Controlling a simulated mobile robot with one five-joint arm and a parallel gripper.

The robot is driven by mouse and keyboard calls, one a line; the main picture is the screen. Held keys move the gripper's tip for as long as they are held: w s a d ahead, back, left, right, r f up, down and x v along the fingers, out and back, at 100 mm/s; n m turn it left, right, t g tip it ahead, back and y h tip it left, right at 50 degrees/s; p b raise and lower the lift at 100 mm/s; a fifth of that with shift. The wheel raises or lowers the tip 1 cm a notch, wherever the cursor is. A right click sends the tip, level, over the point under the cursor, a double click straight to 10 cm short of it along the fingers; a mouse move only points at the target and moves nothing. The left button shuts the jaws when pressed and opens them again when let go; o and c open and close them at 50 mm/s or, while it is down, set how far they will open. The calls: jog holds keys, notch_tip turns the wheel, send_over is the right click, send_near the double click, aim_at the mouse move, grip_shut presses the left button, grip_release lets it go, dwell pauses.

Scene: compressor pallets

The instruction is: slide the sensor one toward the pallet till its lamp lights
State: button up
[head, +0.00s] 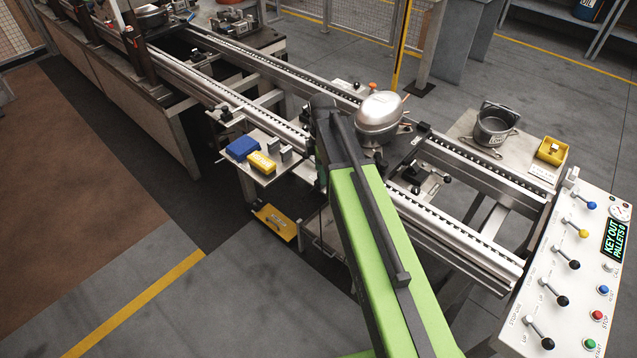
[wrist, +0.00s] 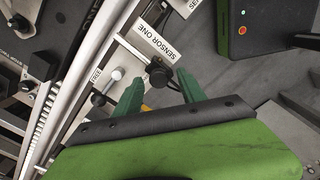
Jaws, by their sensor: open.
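The sensor one label (wrist: 158,41) shows in the wrist view on a pale plate beside the rail. Just below it is a round black knob (wrist: 159,74). My gripper (wrist: 160,82) is open, with its two green fingers on either side of the knob's lower edge; I cannot tell if they touch it. The dark pallet (wrist: 62,25) is at the upper left of the wrist view, across the silver rail. In the head view a silver compressor (head: 380,112) sits on the conveyor. My arm hides my gripper there. I cannot make out a lit lamp on the sensor.
A shelf with a blue box (head: 242,148) and a yellow box (head: 262,162) is left of my arm. The control panel (head: 570,285) is at the right.

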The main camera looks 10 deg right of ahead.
jog(key=shift+f, duration=0.3)
jog(key=shift+c, duration=0.5)
grip_shut()
jog(key=shift+s, duration=0.1)
dwell(0.6)
